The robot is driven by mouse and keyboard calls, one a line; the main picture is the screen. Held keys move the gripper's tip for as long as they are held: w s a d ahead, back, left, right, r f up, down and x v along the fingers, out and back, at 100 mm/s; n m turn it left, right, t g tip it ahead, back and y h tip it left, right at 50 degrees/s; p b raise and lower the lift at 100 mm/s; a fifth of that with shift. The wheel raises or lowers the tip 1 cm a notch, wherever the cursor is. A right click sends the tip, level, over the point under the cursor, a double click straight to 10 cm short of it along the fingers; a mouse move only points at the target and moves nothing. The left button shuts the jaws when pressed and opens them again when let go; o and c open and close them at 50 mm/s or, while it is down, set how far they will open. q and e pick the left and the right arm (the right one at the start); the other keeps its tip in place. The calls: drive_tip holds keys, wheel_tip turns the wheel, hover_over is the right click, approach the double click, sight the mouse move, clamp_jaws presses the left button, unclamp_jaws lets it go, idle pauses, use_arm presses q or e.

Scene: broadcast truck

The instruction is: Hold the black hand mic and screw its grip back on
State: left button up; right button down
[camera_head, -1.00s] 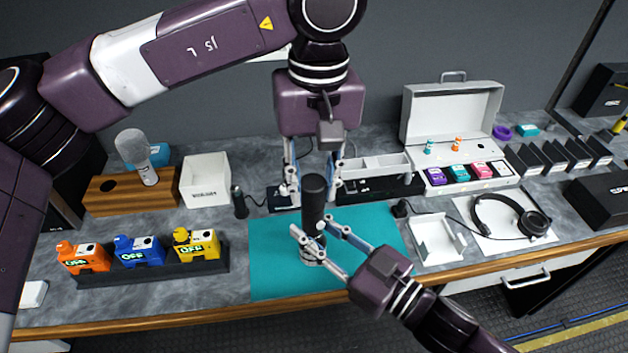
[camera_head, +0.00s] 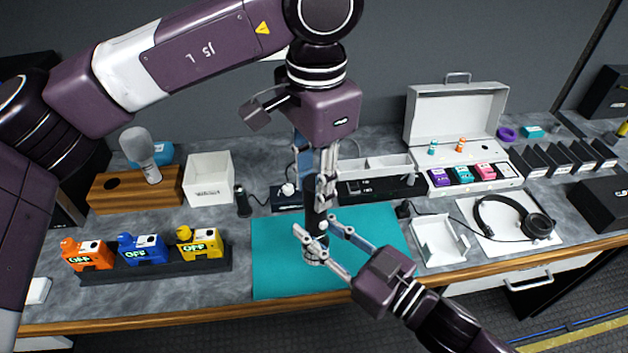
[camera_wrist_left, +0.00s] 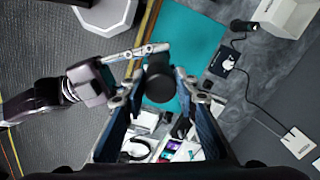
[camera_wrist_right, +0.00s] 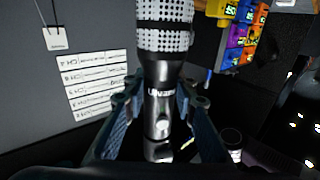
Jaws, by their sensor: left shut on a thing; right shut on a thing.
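The black hand mic (camera_head: 313,218) stands upside down over the teal mat (camera_head: 280,270), its silver mesh head (camera_wrist_right: 165,35) lowest. Its black grip (camera_head: 310,190) is the upper part; its round end faces the camera in the left wrist view (camera_wrist_left: 158,85). My left gripper (camera_head: 321,190) points down from above and is shut on the grip. My right gripper (camera_head: 318,230) comes in from the lower right and is shut on the mic body (camera_wrist_right: 158,110), just above the head. The fingers hide the joint between grip and body.
A wooden block (camera_head: 125,188) with a grey-headed mic (camera_head: 140,150), a white box (camera_head: 208,180) and several coloured packs in a black rack (camera_head: 155,268) stand left. An open case (camera_head: 455,115), a white tray (camera_head: 440,240) and headphones (camera_head: 515,215) lie right.

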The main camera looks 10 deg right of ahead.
use_arm(q)
drive_tip(key=o, duration=1)
drive_tip(key=shift+r, duration=0.1)
drive_tip(key=shift+r, duration=2.2)
drive_tip(key=shift+c, duration=0.2)
